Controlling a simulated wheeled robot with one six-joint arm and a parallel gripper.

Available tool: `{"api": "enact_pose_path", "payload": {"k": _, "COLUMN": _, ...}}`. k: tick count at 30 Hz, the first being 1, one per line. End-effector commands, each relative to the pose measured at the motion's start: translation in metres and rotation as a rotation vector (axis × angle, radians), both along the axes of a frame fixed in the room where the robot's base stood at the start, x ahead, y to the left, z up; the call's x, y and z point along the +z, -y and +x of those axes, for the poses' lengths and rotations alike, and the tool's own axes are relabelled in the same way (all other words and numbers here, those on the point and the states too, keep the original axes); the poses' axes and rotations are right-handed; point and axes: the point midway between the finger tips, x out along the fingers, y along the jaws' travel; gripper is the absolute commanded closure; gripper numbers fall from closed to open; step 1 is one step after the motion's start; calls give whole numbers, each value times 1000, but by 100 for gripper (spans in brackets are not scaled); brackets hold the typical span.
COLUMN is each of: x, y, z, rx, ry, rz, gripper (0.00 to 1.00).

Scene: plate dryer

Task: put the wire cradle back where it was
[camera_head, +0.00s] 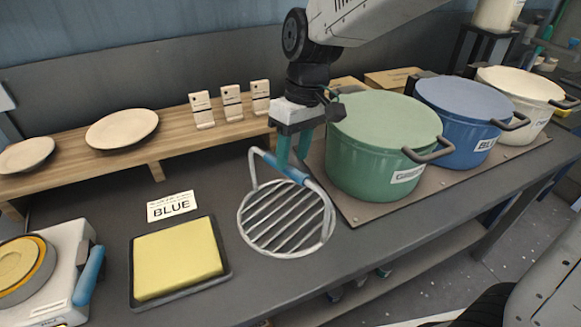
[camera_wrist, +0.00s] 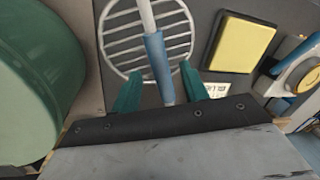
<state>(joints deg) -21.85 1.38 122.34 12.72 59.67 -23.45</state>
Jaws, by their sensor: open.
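The wire cradle (camera_head: 262,222) is a round silver grid with a raised handle that has a blue grip. It stands on the dark counter between the yellow pad and the green pot. It also shows in the wrist view (camera_wrist: 122,42). My gripper (camera_head: 292,150) is above the far side of the cradle, by the blue grip. In the wrist view my gripper's green fingers (camera_wrist: 160,85) are apart, one on each side of the blue grip (camera_wrist: 157,55). I cannot tell whether either finger touches it.
A green pot (camera_head: 375,150), a blue pot (camera_head: 455,115) and a cream pot (camera_head: 525,105) stand on a brown mat at the right. A yellow pad (camera_head: 177,260) in a black tray lies left, near a BLUE card (camera_head: 172,207). A wooden shelf (camera_head: 80,172) with plates is behind.

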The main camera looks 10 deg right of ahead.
Motion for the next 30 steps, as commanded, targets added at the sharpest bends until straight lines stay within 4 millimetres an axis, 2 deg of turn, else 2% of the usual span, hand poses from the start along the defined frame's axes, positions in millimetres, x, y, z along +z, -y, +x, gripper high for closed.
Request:
{"api": "enact_pose_path", "payload": {"k": 3, "x": 27, "y": 4, "z": 4, "rx": -2, "ry": 4, "rz": 2, "gripper": 56}}
{"api": "enact_pose_path", "payload": {"k": 9, "x": 57, "y": 9, "z": 7, "rx": -1, "ry": 1, "rz": 1, "gripper": 56}}
{"api": "enact_pose_path", "payload": {"k": 13, "x": 66, "y": 11, "z": 8, "rx": -1, "ry": -1, "rz": 1, "gripper": 56}}
{"api": "enact_pose_path", "payload": {"k": 20, "x": 69, "y": 14, "z": 6, "rx": -8, "ry": 2, "rz": -1, "gripper": 56}}
{"api": "enact_pose_path", "payload": {"k": 23, "x": 76, "y": 31, "z": -5, "rx": -49, "ry": 15, "rz": -10, "gripper": 56}}
{"api": "enact_pose_path", "payload": {"k": 25, "x": 81, "y": 53, "z": -21, "rx": -107, "ry": 31, "rz": -23, "gripper": 56}}
{"api": "enact_pose_path", "payload": {"k": 30, "x": 89, "y": 117, "z": -82, "rx": -310, "ry": 83, "rz": -70, "gripper": 56}}
